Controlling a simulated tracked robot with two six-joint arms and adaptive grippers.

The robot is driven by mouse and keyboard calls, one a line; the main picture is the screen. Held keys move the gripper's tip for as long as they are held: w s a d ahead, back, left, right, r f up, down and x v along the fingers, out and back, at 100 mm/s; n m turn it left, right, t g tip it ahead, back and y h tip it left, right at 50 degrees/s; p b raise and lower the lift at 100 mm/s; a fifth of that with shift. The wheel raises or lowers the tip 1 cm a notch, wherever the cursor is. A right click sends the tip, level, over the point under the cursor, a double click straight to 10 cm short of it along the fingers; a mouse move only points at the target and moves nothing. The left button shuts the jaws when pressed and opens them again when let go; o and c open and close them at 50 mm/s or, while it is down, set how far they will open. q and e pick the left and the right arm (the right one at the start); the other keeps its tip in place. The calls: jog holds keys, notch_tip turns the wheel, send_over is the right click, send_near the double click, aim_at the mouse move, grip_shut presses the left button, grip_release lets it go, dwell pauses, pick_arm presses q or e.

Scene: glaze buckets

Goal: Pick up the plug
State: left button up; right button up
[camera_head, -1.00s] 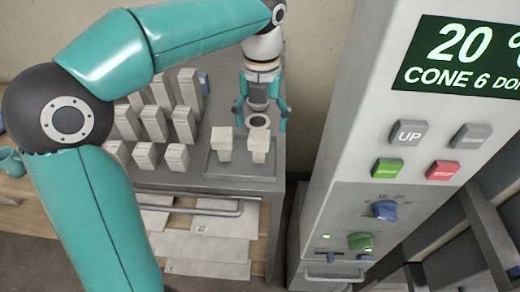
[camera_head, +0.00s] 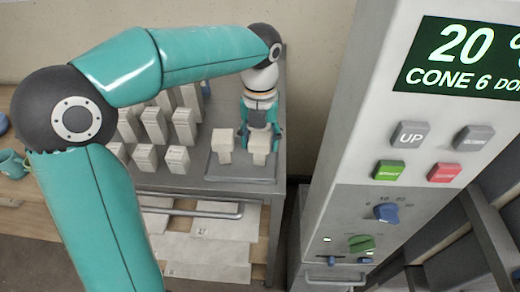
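Two pale, blocky plugs with wider tops stand on a grey tray (camera_head: 240,173) on the metal table. The left one (camera_head: 223,146) stands free. The right plug (camera_head: 260,153) is directly below my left gripper (camera_head: 261,146). The teal fingers of this gripper point down and lie to either side of the right plug's top. I cannot tell whether they touch it. The right plug still appears to rest on the tray. My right gripper is not in view.
Several pale upright blocks (camera_head: 154,124) stand in rows left of the tray. A tall grey control panel (camera_head: 350,150) with a display, buttons and knobs rises close on the right. A teal mug (camera_head: 13,163) sits at the far left. Flat boards (camera_head: 215,250) lie below the table.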

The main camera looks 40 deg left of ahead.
pick_arm(q)
jog(key=c, duration=0.7)
jog(key=shift+r, duration=0.2)
